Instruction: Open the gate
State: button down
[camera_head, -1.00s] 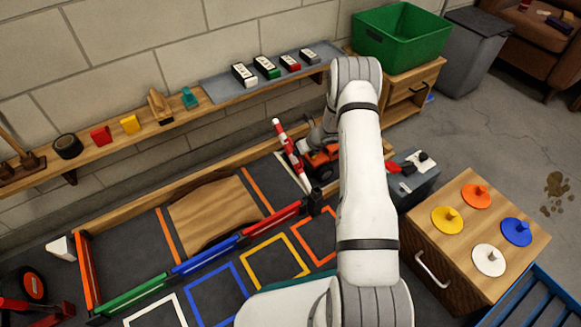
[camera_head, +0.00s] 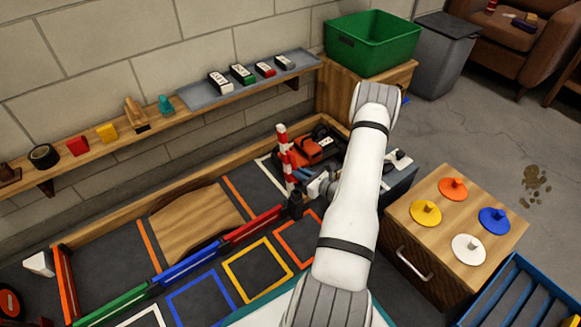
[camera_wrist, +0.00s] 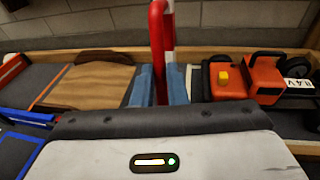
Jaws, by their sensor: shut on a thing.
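The gate is a red-and-white striped barrier pole (camera_head: 284,150) standing close to upright on a dark post (camera_head: 295,205) at the track's edge. My gripper (camera_head: 302,174) reaches it from the right, partly hidden by my arm. In the wrist view, the blue fingertips of my gripper (camera_wrist: 161,88) are shut on a red upright bar of the gate (camera_wrist: 158,45). The striped pole (camera_wrist: 169,22) shows just behind that bar. An orange racecar (camera_head: 318,149) stands behind and to the right of the gate, and also shows in the wrist view (camera_wrist: 250,78).
A wooden ramp (camera_head: 195,220) lies left of the gate. Low red, blue and green rails (camera_head: 252,226) run along the track's front. A wall shelf (camera_head: 90,150) is behind. A wooden cabinet (camera_head: 420,245) with coloured knobs stands to the right of my arm.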

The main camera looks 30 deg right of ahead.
jog(key=shift+s+d+f+t+y, duration=0.1)
jog(key=shift+s+f+t, duration=0.1)
jog(key=shift+s+t, duration=0.3)
jog(key=shift+s+a+f+t+y, duration=0.15)
jog(key=shift+s+f, duration=0.1)
jog(key=shift+s, duration=0.4)
jog(key=shift+s+d+f+t+y, duration=0.1)
jog(key=shift+s+d+f+t, duration=0.1)
jog(key=shift+s+t, duration=0.3)
jog(key=shift+s, duration=0.1)
jog(key=c, duration=1.5)
grip_release()
jog(key=shift+o, duration=0.2)
jog(key=p+v, duration=0.3)
jog(key=v, duration=0.4)
jog(key=shift+s+r, duration=0.15)
jog(key=shift+s, duration=0.25)
